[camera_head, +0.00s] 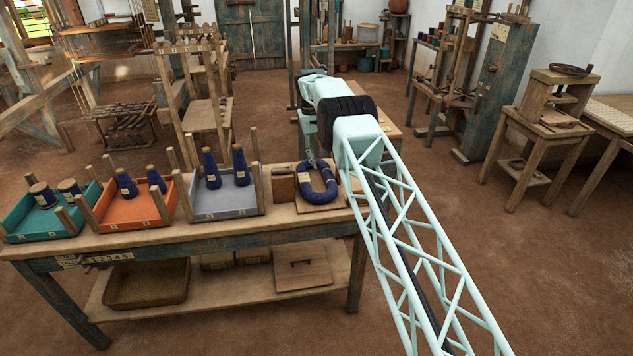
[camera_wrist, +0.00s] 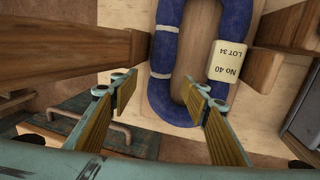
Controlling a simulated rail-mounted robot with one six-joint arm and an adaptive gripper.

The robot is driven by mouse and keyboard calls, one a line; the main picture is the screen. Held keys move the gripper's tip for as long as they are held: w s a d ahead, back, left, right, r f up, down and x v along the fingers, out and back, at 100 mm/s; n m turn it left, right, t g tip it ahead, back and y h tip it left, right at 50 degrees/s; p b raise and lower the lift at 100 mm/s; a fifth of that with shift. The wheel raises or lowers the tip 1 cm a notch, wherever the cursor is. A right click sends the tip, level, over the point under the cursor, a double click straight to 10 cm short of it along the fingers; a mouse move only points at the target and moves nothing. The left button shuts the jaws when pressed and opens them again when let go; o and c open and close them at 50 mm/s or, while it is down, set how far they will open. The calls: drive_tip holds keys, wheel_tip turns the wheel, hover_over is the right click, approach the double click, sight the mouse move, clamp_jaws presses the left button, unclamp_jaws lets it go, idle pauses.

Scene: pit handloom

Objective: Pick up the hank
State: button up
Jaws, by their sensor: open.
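The hank (camera_head: 317,183) is a dark blue U-shaped or looped bundle. It lies at the right end of the wooden work table in the head view. In the wrist view the hank (camera_wrist: 165,62) shows as a long blue loop with pale ties and a tag reading No 40 LOT 34. My gripper (camera_wrist: 160,88) is open, its two yellow-padded fingers apart. The fingertips appear over the near, rounded end of the hank; I cannot tell the height between them. In the head view my arm hides the fingers.
Wooden posts stand left (camera_wrist: 70,45) and right (camera_wrist: 262,75) of the hank in the wrist view. On the table (camera_head: 150,238), grey (camera_head: 222,203), orange (camera_head: 135,212) and teal (camera_head: 45,222) trays hold blue cones or spools.

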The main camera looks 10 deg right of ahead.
sight(326, 168)
drive_tip(key=shift+f, duration=0.15)
drive_tip(key=shift+d+f+b, duration=0.2)
drive_tip(key=shift+d+f, duration=0.05)
drive_tip(key=shift+f, duration=1)
drive_tip(key=shift+d+f+b, duration=0.2)
drive_tip(key=shift+f, duration=1)
drive_tip(key=c, duration=1.1)
drive_tip(key=shift+r, duration=0.1)
wheel_tip(326, 168, up, 18)
drive_tip(key=p, duration=0.2)
